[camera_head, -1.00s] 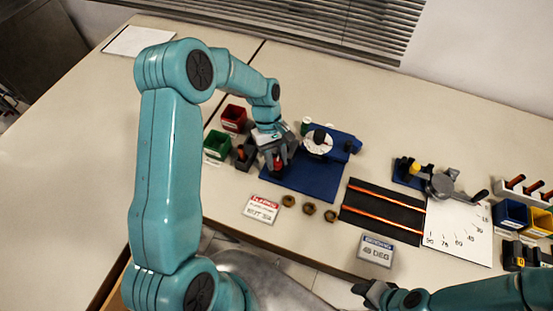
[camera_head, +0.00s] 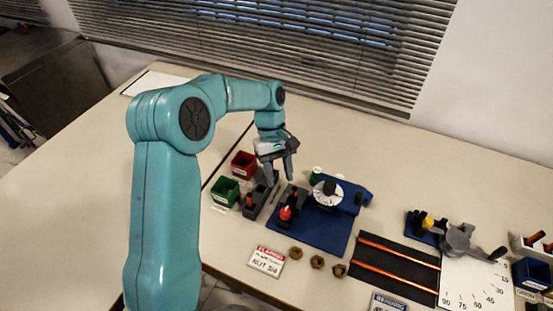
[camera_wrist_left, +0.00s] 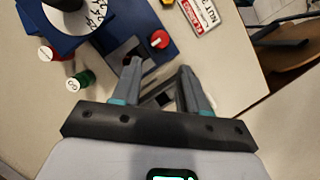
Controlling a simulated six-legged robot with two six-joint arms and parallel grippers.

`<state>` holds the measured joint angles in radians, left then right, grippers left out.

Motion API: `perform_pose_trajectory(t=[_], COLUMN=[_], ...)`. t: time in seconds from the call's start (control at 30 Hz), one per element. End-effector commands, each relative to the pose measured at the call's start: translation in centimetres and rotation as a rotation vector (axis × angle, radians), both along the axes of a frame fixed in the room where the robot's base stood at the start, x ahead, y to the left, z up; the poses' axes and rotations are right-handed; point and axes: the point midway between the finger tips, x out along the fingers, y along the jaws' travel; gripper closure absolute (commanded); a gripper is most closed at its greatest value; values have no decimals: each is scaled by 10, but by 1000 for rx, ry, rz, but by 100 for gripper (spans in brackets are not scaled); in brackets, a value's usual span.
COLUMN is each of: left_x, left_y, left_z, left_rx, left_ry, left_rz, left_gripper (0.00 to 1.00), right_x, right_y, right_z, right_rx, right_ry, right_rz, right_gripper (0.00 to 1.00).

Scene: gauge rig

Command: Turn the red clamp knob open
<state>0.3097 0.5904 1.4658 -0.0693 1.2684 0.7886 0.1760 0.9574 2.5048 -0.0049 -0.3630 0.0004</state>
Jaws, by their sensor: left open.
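The red clamp knob (camera_head: 286,213) sits on the clamp of the blue flaring fixture (camera_head: 322,238) in the head view. In the left wrist view the red knob (camera_wrist_left: 160,39) shows a small pale bar and lies beyond the fingertips. My left gripper (camera_head: 281,183) is open and empty, raised above and behind the knob, apart from it. In the left wrist view its two fingers (camera_wrist_left: 158,69) stand spread with nothing between them. My right gripper is out of view.
Green (camera_head: 225,191) and red (camera_head: 244,164) bins stand left of the fixture. Several brass nuts (camera_head: 317,262) and a sign (camera_head: 266,261) lie in front. A round white dial (camera_head: 327,193) stands behind right. A black mat with copper rods (camera_head: 396,268) lies right.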

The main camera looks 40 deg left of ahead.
Motion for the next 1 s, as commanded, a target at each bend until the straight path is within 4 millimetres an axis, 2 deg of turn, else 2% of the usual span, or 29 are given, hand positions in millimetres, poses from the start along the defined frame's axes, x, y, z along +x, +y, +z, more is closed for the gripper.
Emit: perform_pose_trajectory(t=[0.1, 0.3, 0.9, 1.0], left_x=[6, 10, 10, 10], left_y=[9, 17, 18, 18], left_z=[23, 45, 49, 57], left_rx=[1, 1, 0, 0], left_ry=[-4, -1, 0, 0], left_rz=[1, 0, 1, 0], left_gripper=[57, 57, 57, 57], right_x=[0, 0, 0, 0], right_y=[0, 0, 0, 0], right_z=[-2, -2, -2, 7], right_rx=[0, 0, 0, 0], right_ry=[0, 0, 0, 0], right_rz=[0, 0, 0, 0], right_gripper=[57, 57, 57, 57])
